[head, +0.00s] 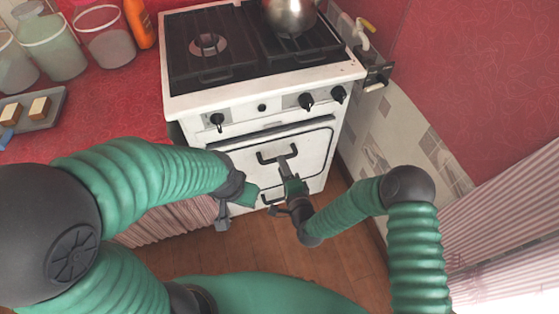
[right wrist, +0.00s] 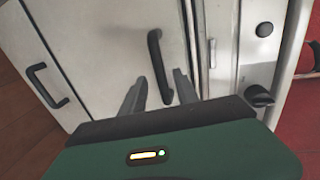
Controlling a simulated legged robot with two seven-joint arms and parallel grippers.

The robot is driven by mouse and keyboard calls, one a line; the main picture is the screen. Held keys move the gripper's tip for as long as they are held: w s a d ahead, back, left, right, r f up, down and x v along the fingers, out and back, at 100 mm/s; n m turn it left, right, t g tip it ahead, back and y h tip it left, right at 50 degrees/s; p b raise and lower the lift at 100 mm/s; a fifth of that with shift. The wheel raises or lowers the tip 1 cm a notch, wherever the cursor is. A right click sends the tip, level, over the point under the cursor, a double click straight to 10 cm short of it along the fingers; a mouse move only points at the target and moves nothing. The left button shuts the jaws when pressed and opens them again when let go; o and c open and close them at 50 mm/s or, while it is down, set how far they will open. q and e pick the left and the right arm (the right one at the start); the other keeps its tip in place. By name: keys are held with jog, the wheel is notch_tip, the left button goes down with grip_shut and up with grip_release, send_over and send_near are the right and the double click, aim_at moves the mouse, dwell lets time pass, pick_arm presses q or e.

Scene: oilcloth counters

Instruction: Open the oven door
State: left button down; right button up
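The white oven door (head: 308,150) is on the front of the stove and looks shut. Its black handle (head: 277,153) is near the top middle of the door; it also shows in the right wrist view (right wrist: 157,62). My right gripper (head: 284,164) is just below the handle. In the right wrist view its two fingers (right wrist: 158,88) are apart, with the handle's end between or just beyond them; I cannot tell if they touch it. My left gripper (head: 222,217) hangs low to the left of the door, partly hidden by its arm, and its fingers are unclear.
A lower drawer with a black handle (right wrist: 47,85) is under the door. Black knobs (head: 306,101) line the panel above. A metal pot (head: 290,15) stands on the stove top (head: 175,104). A red counter (head: 130,110) with jars is at left; a wall is close at right.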

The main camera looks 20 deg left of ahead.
jog(key=x, duration=0.4)
jog(key=shift+w+a+f+b, duration=0.1)
jog(key=shift+w+a+b, duration=0.2)
jog(key=shift+b, duration=0.05)
jog(key=shift+c, duration=0.5)
jog(key=shift+d, duration=0.1)
grip_shut()
jog(key=shift+s+f, duration=0.15)
